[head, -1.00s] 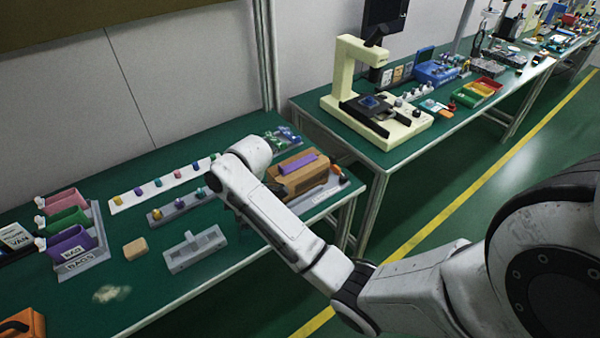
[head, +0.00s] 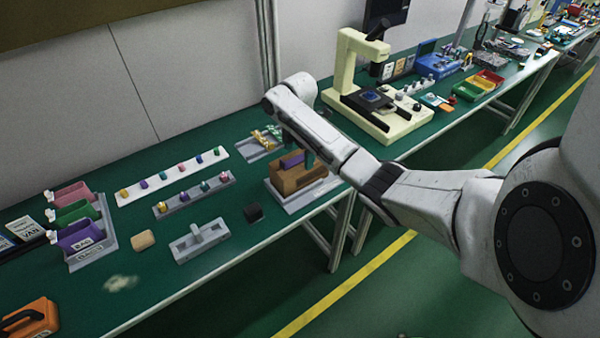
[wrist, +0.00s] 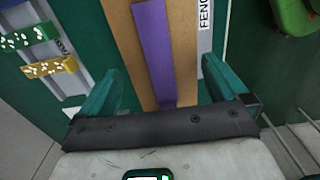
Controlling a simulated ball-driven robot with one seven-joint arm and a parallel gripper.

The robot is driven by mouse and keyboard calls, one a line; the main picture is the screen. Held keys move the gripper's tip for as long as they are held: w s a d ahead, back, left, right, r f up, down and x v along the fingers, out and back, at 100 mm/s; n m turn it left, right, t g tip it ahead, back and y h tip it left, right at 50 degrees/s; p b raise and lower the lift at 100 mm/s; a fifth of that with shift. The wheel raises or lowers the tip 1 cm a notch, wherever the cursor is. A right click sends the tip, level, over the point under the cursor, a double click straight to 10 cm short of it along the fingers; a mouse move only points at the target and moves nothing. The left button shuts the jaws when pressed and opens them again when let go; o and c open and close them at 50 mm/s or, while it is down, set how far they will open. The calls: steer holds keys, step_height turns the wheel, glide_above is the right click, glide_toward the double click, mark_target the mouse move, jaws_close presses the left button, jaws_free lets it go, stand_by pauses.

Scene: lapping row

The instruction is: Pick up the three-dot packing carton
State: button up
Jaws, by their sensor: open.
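A brown carton (head: 290,180) with a purple strip along its top sits on a grey plate (head: 312,193) near the table's front right edge. I see no dots on it, so I cannot tell that it is the three-dot one. In the wrist view the carton (wrist: 187,60) and its purple strip lie between the fingers. My gripper (wrist: 160,66) is open and empty, with one teal finger on each side of the carton. It is above the carton; I cannot tell how far. In the head view my arm hides part of the carton and gripper.
A small black block (head: 253,212) and a grey fixture (head: 199,241) lie to the left. A cream microscope-like machine (head: 350,85) stands on the adjoining bench. Green tabletop is free around the black block.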

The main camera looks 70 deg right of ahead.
mark_target(298, 159)
steer(key=shift+a+f+p, duration=0.15)
steer(key=shift+f+p, duration=0.25)
steer(key=shift+f, duration=2.25)
steer(key=shift+c, duration=0.5)
steer(key=c, duration=0.6)
